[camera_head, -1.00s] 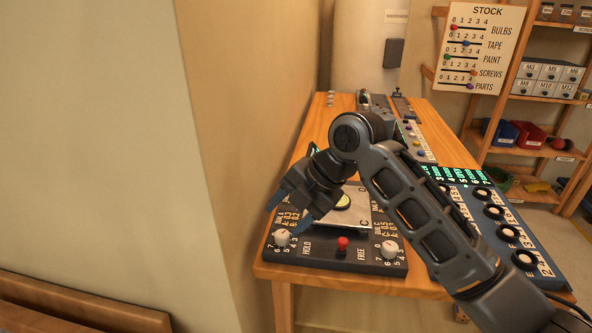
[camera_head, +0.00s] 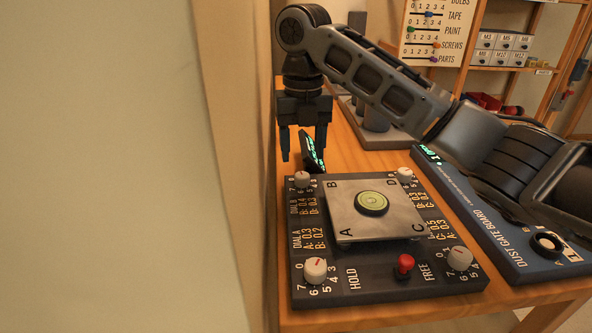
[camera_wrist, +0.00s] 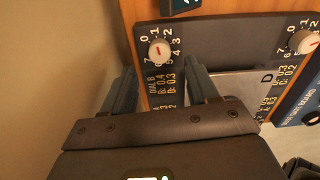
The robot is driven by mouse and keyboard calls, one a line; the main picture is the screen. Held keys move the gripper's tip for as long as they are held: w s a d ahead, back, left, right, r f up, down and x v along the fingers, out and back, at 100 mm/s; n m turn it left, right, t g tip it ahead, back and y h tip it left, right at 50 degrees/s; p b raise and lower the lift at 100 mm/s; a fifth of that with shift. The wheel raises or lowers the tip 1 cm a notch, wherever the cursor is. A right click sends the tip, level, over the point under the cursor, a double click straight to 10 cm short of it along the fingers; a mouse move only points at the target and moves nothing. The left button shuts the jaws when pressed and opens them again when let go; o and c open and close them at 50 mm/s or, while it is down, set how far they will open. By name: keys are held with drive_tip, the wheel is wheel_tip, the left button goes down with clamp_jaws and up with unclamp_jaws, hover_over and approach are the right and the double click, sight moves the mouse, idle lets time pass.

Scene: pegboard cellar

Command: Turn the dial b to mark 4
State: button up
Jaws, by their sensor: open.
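Dial B (camera_head: 302,179) is a small white knob with a red line at the back left corner of the dark panel (camera_head: 345,281). It also shows in the wrist view (camera_wrist: 159,50) beside the label DIAL B, with numbers around it. I cannot tell which number its line points to. My gripper (camera_head: 303,154) hangs fingers down above and just behind the dial. In the wrist view my gripper (camera_wrist: 162,75) has its fingers apart, one to each side of the dial's column, with nothing between them. The fingers do not appear to touch the knob.
The panel also has a front-left dial (camera_head: 315,270), front-right dial (camera_head: 459,258), back-right dial (camera_head: 404,175), red HOLD/FREE knob (camera_head: 404,264) and raised plate with a round level (camera_head: 372,203). A wall (camera_head: 235,120) stands close left. A blue board (camera_head: 500,235) lies right.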

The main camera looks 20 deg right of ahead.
sight(302, 175)
drive_tip(key=shift+f, duration=2.7)
drive_tip(key=shift+c, duration=0.3)
drive_tip(key=c, duration=1)
